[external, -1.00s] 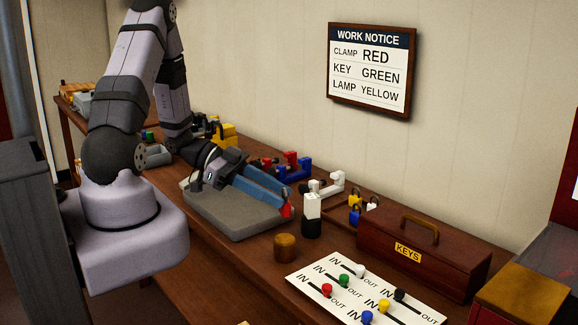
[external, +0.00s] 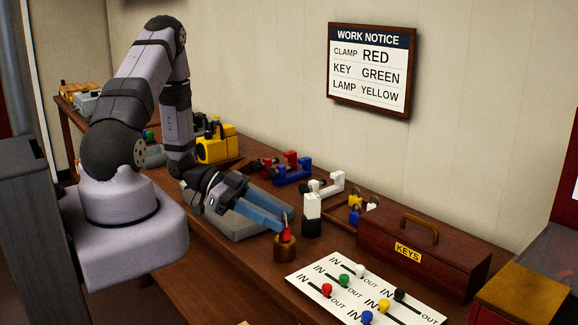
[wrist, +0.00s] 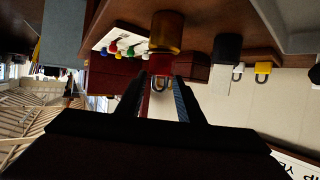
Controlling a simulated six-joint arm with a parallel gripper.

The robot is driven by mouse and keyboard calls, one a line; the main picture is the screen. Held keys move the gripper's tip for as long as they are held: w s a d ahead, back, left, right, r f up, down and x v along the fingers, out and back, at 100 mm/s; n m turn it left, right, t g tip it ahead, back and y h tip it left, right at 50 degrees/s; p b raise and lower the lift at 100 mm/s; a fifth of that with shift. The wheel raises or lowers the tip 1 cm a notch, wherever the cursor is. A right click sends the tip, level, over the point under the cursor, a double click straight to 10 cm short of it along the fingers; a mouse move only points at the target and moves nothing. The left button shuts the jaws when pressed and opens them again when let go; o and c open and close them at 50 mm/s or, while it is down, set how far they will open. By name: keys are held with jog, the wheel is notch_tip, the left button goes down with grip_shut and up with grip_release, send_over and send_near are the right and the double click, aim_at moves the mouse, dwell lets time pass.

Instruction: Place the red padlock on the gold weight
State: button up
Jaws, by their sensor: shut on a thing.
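My gripper (external: 283,227) is shut on the red padlock (external: 286,236), and its blue fingers slant down to the right. The gold weight (external: 285,253), a short brownish-gold cylinder, stands on the bench directly below the padlock. In the wrist view, which is upside down, the red padlock (wrist: 160,65) hangs between the fingertips with its shackle toward me. The gold weight (wrist: 166,32) is right beyond it there. The padlock's body is at the weight's top; I cannot tell whether they touch.
The lever panel (external: 330,272) lies in front, to the right. The KEYS box (external: 450,262), coloured clamps (external: 292,168) and other padlocks (external: 355,212) are behind. A grey slab (external: 245,228) lies under my arm.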

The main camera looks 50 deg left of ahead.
jog(key=shift+f, duration=0.15)
jog(key=o, duration=1.1)
jog(key=b+v, duration=0.2)
jog(key=v, duration=1)
